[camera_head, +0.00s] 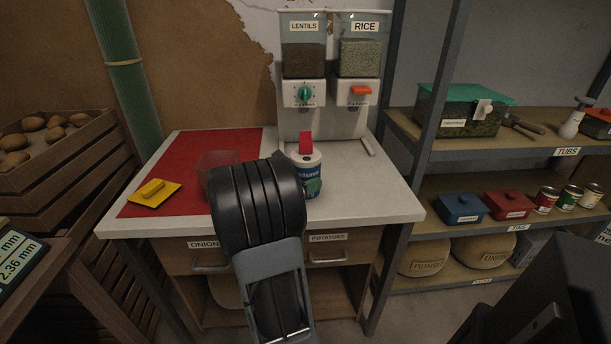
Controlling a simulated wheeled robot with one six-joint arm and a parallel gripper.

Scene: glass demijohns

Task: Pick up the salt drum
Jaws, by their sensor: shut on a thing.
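The salt drum (311,168) is a white and blue cylinder with a raised red spout on top. It is upright at the middle of the worktop, in front of the dispensers. My black arm reaches up from the front and covers the drum's left side. My gripper (290,160) is mostly hidden behind the arm's wrist; a dark part of it shows at the drum's upper left. It is shut on the drum. The drum's base looks at or very near the worktop; I cannot tell whether it touches.
The worktop (395,205) has a red mat (180,160) with a yellow scraper (154,192) and a clear container (213,160). The lentils dispenser (303,60) and rice dispenser (360,60) stand behind. Shelves (400,125) are at right, a potato crate (75,150) at left.

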